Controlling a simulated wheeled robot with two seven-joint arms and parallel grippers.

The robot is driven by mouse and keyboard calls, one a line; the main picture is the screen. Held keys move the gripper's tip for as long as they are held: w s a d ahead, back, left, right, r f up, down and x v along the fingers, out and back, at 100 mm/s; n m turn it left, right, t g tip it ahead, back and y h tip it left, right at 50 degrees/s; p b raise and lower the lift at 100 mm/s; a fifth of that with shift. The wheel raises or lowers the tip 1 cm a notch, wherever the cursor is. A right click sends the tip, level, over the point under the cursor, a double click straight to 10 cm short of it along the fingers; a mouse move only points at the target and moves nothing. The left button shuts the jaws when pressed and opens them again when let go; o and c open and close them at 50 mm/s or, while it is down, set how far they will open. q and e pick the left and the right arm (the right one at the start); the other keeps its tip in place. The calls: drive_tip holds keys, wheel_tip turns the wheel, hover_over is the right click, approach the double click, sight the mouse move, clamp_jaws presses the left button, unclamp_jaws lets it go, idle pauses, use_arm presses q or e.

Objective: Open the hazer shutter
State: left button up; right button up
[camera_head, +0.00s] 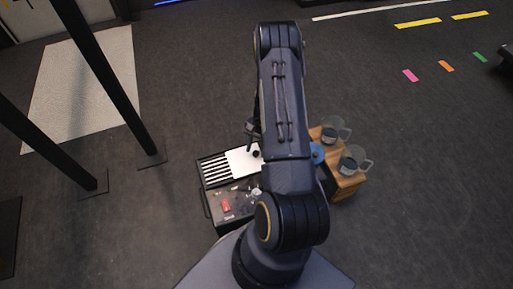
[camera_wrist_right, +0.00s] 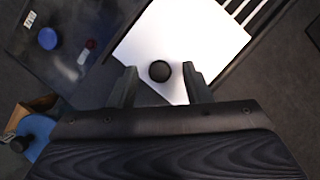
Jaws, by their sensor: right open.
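The hazer is a dark box (camera_head: 236,215) below my arm in the head view. Its shutter is a white plate (camera_head: 240,160) with a round black knob; beside it on the left, a row of white and dark slots (camera_head: 215,172) shows uncovered. In the right wrist view the white plate (camera_wrist_right: 185,40) carries the knob (camera_wrist_right: 159,71). My right gripper (camera_wrist_right: 159,70) is open, with one finger on each side of the knob and a visible gap to each. In the head view my arm hides part of the box and most of this gripper. My left gripper is not in view.
A red switch (camera_head: 226,206) and small parts sit on the box's panel. Black posts (camera_head: 105,80) stand left; open floor lies right.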

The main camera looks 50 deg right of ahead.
drive_tip(key=p+v, duration=0.2)
drive_tip(key=v, duration=0.5)
drive_tip(key=shift+r, duration=0.2)
drive_tip(key=shift+w+r, duration=0.1)
wheel_tip(320, 180, up, 12)
drive_tip(key=n+t, duration=0.2)
hover_over(246, 153)
drive_tip(key=s+a+r+n+t, duration=0.1)
drive_tip(key=s+a+r+n, duration=0.15)
drive_tip(key=a+r, duration=0.6)
drive_tip(key=s+a+r+n+t, duration=0.4)
drive_tip(key=s+a+r+n, duration=0.55)
drive_tip(key=s+a, duration=0.35)
wheel_tip(246, 153, up, 29)
drive_tip(key=p, duration=2.9)
drive_tip(key=shift+w+d+r+m+h+p, duration=0.15)
drive_tip(key=shift+w+d+m+h+p, duration=0.15)
drive_tip(key=shift+d+m+p, duration=0.1)
